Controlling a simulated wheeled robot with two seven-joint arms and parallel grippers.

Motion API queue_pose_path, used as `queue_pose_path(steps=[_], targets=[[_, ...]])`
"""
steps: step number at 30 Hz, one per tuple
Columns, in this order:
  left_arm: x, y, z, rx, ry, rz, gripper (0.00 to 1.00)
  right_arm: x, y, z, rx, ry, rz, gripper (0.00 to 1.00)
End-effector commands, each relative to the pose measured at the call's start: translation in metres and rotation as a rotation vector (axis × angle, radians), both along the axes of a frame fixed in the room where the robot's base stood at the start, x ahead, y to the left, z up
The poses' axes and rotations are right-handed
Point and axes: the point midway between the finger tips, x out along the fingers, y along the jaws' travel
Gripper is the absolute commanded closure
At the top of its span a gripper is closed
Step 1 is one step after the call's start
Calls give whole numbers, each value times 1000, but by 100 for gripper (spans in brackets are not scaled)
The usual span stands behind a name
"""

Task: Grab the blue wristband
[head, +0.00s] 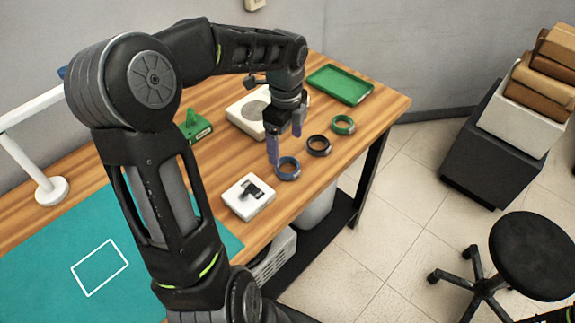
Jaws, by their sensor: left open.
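A blue wristband (288,169) lies flat on the wooden table (313,195) near its front edge. My left gripper (285,148) is open, pointing down, with its two purple-grey fingers apart. One fingertip is close to the upper left side of the blue wristband; I cannot tell whether it touches. The other finger is farther back, to the upper right. Nothing shows between the fingers. My right gripper is not in view.
A black ring (319,146) and a green ring (343,125) lie right of the blue one. A white block with a black part (248,196) stands left. A green tray (341,84), a white device (243,114) and a green object (195,127) are behind. A lamp stands at left.

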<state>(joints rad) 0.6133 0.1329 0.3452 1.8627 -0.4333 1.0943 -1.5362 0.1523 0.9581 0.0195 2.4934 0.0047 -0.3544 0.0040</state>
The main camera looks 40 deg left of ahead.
Motion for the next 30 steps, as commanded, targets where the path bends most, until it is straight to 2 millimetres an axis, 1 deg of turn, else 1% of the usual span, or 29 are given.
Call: queue_pose_path(steps=[6, 15, 18, 20, 24, 27, 30], targets=[[-1, 0, -21, -2, 3, 1, 15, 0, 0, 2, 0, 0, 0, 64], [0, 0, -24, -1, 1, 1, 15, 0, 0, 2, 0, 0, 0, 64], [-1, 0, -28, -1, 3, 1, 15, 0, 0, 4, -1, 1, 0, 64], [-1, -1, -34, -4, 5, 2, 15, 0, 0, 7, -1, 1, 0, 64], [-1, -1, -54, -5, 5, 2, 15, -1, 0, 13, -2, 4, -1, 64], [-1, -1, -69, -3, 4, 1, 15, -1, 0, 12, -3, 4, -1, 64], [0, -1, -75, -1, 2, 1, 15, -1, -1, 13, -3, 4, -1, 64]])
